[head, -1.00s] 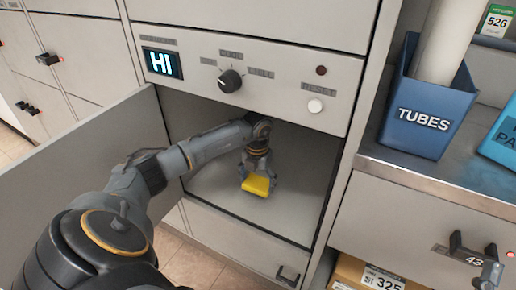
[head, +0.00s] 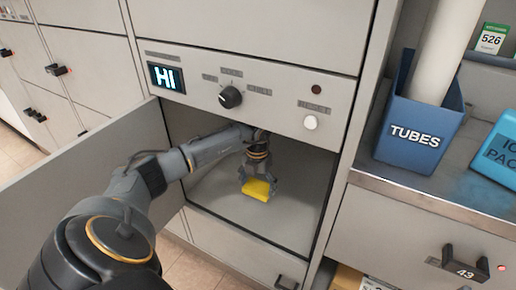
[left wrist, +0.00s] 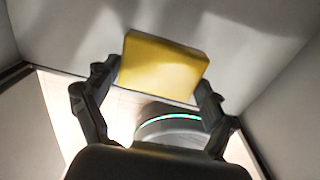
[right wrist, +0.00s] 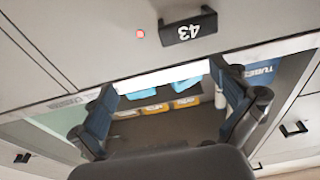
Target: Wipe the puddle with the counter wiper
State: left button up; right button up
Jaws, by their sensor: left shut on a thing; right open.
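My left gripper (head: 258,180) is shut on a yellow block (head: 256,190), which looks like the counter wiper. It holds the block inside the open cabinet compartment (head: 215,205), close above or on its floor; I cannot tell which. In the left wrist view the block (left wrist: 165,66) sits between both fingertips. My right gripper (right wrist: 162,95) is open and empty, in front of the drawer numbered 43 (right wrist: 188,28). No puddle stands out clearly inside the compartment. A faint bluish patch (head: 484,193) shows on the metal counter at the right and could be liquid.
The open door (head: 80,155) stands left of the compartment. Above are the HI display (head: 166,77), a dial (head: 230,97) and a reset button (head: 310,122). The metal counter (head: 400,180) holds the blue TUBES bin (head: 415,135) and a light-blue ice pack box (head: 500,150).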

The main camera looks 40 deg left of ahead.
pick_arm(q)
jog(key=shift+r+p, duration=0.5)
jog(key=shift+r, duration=0.55)
pick_arm(e)
notch_tip(320, 180, down, 6)
jog(key=d+g+h, duration=0.1)
jog(key=d+g, duration=0.1)
jog(key=g, duration=0.1)
jog(key=shift+s+f+g, duration=0.2)
jog(key=shift+s+g, duration=0.1)
jog(key=shift+g, duration=0.1)
pick_arm(q)
jog(key=shift+d, duration=0.1)
